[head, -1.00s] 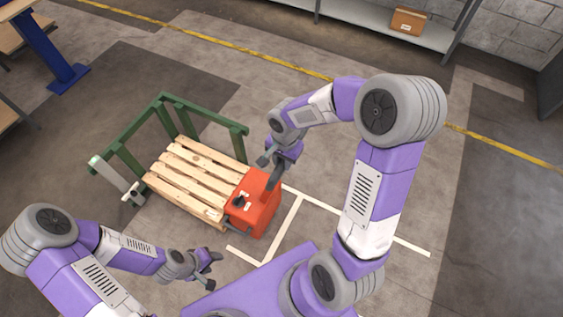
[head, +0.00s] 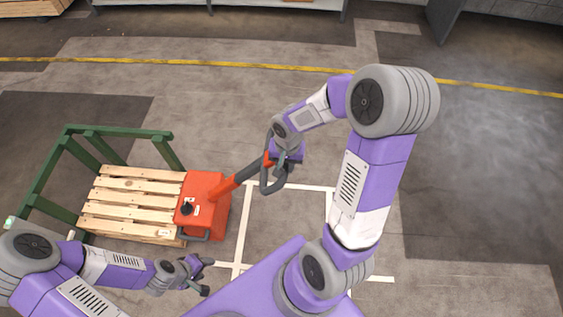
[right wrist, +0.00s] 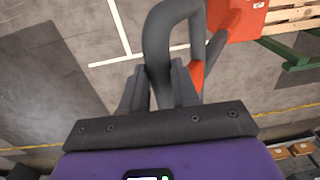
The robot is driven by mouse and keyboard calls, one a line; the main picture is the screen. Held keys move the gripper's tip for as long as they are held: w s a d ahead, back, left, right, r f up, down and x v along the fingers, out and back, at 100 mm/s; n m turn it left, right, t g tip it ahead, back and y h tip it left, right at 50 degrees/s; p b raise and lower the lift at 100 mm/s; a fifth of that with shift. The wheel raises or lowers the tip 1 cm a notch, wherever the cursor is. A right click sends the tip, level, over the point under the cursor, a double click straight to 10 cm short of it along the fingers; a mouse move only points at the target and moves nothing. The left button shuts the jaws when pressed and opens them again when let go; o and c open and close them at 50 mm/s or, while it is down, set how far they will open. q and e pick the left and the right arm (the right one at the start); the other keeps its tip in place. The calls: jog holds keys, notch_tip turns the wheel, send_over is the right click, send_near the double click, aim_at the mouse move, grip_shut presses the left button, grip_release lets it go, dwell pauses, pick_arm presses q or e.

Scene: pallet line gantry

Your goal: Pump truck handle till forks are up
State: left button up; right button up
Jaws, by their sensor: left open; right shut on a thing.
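The red pallet truck body (head: 204,196) stands at the right end of a wooden pallet (head: 130,204). Its orange-red tiller (head: 236,179) leans up and right to a dark grey loop handle (head: 265,180). My right gripper (head: 277,164) is shut on this handle. In the right wrist view the handle loop (right wrist: 157,40) runs between the two fingers of the right gripper (right wrist: 159,88). My left gripper (head: 206,277) is open and empty, below the truck body and apart from it. The forks are hidden under the pallet, so their height cannot be told.
A green rail frame (head: 118,132) stands around the pallet's back and left. White floor lines (head: 245,222) run right of the truck. A yellow line (head: 210,63) crosses the floor farther back, with shelving beyond. The floor at right is clear.

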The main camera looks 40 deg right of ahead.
jog(key=shift+d, duration=0.1)
jog(key=o, duration=1)
jog(key=r+p, duration=0.1)
jog(key=r, duration=0.5)
jog(key=shift+s+d+r+p, duration=0.2)
jog(key=shift+r+p, duration=0.15)
jog(key=shift+p, duration=0.05)
jog(key=shift+a+r, duration=0.1)
jog(key=shift+r, duration=0.35)
jog(key=shift+w, duration=0.1)
